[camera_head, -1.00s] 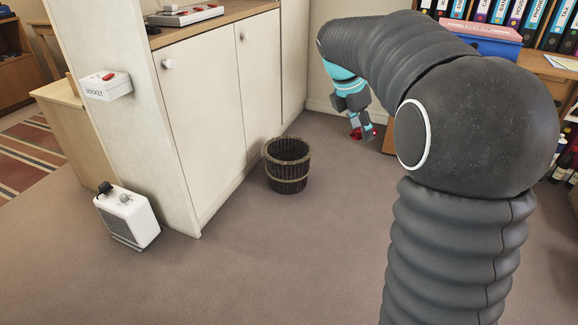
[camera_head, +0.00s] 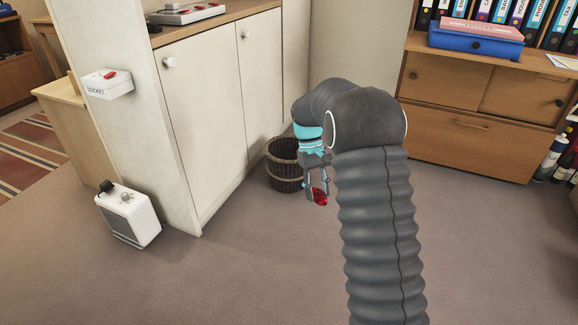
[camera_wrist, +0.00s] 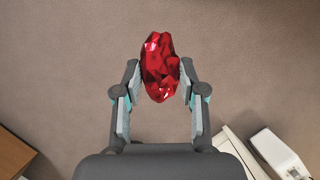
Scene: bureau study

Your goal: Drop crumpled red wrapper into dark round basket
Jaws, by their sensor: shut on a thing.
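The crumpled red wrapper (camera_head: 320,197) is held between the fingers of my gripper (camera_head: 317,188), which points down. In the wrist view the wrapper (camera_wrist: 160,67) is shiny and faceted, and sits between the two fingertips of my gripper (camera_wrist: 160,92) with carpet beyond it. The dark round basket (camera_head: 284,178) stands upright on the carpet by the white cupboard. In the head view my gripper and the wrapper appear just right of the basket and a little nearer; part of the basket's right side is hidden behind my gripper. The basket does not show in the wrist view.
The white cupboard (camera_head: 205,110) stands behind and left of the basket. A white heater-like box (camera_head: 128,215) is on the floor at left. A wooden drawer unit (camera_head: 465,130) stands at back right. The carpet (camera_head: 250,270) in front is clear.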

